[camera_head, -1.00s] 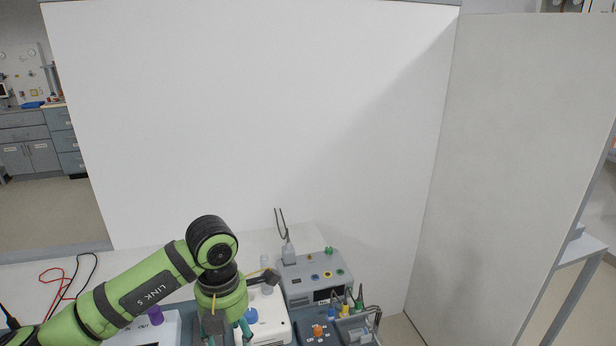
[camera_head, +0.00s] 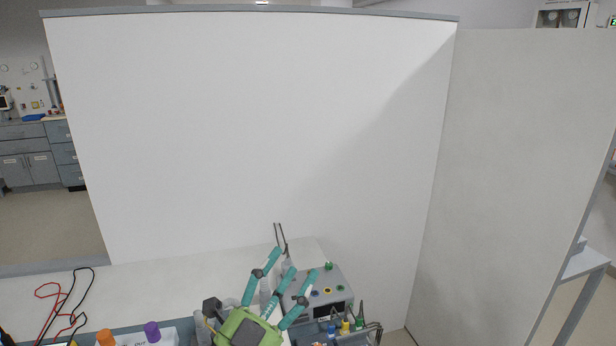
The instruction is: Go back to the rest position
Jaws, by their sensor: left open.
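My left gripper (camera_head: 290,268) is at the bottom middle of the head view, with a green body and teal fingers. The fingers are spread open and point up and to the right, with nothing held between them. They show in front of a grey ventilator-like unit (camera_head: 331,292) with coloured ports on top; I cannot tell how far apart they are. The gripper body hides part of the bench behind it. My right gripper is not in view.
A white bench (camera_head: 150,292) holds red and black cables (camera_head: 62,305) at the left. A white box with an orange knob (camera_head: 105,338) and a purple knob (camera_head: 152,331) stands at the lower left. White partition walls (camera_head: 250,130) close the back and right.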

